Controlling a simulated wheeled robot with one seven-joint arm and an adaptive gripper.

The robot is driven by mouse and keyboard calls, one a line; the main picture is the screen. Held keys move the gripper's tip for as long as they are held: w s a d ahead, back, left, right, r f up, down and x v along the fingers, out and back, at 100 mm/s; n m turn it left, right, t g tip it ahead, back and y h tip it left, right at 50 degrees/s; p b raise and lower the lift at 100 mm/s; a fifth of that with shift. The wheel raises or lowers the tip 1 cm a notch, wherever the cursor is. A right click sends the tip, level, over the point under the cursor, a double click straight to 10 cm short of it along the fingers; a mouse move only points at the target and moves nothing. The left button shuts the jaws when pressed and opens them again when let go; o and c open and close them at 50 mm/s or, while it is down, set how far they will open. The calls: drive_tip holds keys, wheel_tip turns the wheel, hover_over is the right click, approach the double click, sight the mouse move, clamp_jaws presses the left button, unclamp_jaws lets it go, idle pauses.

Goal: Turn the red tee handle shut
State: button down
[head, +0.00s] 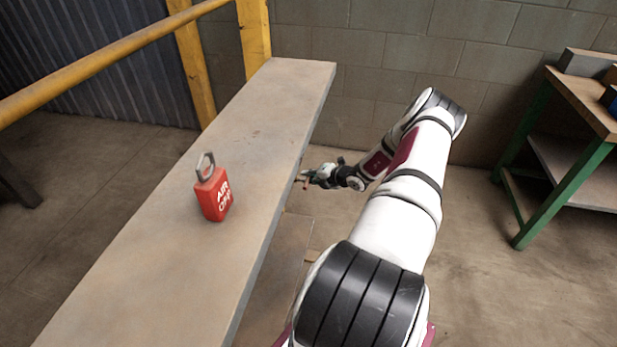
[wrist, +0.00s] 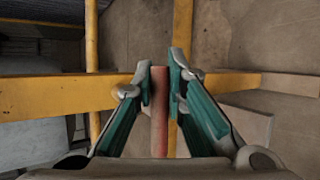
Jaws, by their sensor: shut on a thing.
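The red tee handle (wrist: 160,112) shows in the wrist view as a reddish bar between the two fingers of my gripper (wrist: 160,85). The fingers have teal pads and are closed on the bar from both sides. In the head view my gripper (head: 306,178) is at the right edge of the grey bench top, with a small reddish bit of the handle (head: 306,184) at its tip. The valve body behind the handle is hidden from both views.
A yellow rail (head: 110,58) runs behind the bench. A green-legged table (head: 560,170) stands at the right. Floor between bench and table is clear apart from my arm.

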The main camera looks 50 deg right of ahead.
drive_tip(key=shift+a+f, duration=0.1)
drive_tip(key=shift+f, duration=0.05)
idle(0.5)
drive_tip(key=c, duration=1.6)
unclamp_jaws()
drive_tip(key=shift+s+r, duration=0.2)
drive_tip(key=shift+s, duration=0.05)
drive_tip(key=v, duration=1.1)
drive_tip(key=shift+r, duration=0.2)
drive_tip(key=shift+s, duration=0.1)
